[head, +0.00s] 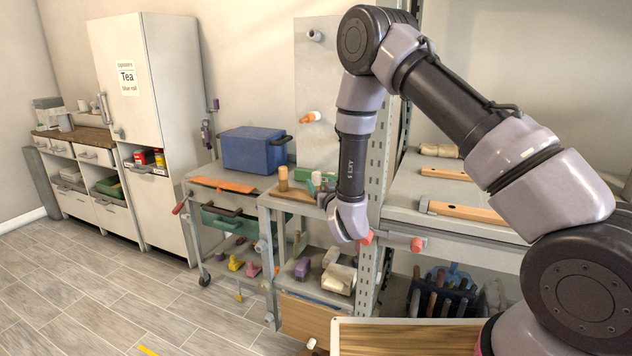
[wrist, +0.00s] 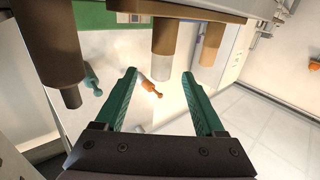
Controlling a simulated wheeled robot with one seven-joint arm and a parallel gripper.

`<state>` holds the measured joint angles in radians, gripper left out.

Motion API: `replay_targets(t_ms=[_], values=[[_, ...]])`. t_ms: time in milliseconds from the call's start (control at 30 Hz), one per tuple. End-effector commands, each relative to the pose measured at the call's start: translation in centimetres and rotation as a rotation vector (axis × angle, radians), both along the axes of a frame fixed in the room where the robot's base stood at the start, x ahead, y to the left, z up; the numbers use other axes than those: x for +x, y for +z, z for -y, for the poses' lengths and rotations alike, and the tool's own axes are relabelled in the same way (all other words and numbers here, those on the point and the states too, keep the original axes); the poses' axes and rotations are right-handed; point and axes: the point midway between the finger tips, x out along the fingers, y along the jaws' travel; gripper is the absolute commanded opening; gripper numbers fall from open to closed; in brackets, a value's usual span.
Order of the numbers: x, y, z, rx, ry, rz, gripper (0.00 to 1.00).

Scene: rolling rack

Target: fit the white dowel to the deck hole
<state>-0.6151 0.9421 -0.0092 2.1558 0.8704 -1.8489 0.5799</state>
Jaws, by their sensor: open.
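My gripper (wrist: 158,73) is open in the wrist view, its two green fingers apart with nothing held between them. A dowel with a pale, whitish end (wrist: 163,66) is just beyond the fingertips, its brown part reaching up to a wooden block (wrist: 200,8). In the head view a small whitish dowel (head: 316,178) stands on the near cart's top beside a tan dowel (head: 283,178). I cannot tell for sure whether the two pale dowels are the same. The deck hole is not visible. My wrist is right of these dowels in the head view.
More brown dowels (wrist: 213,42) flank the pale-ended one in the wrist view, one large at left (wrist: 58,55). A wall panel (head: 320,75) carries an orange peg (head: 310,117). A blue box (head: 250,150) stands behind left. A metal rack post (head: 381,190) is close to my wrist.

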Motion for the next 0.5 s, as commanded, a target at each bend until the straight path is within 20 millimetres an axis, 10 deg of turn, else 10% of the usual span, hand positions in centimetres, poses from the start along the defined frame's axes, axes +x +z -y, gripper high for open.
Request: replay_targets(t_ms=[500], values=[[4.9,-0.2,-1.9,0.0,0.0,0.0,0.71]])
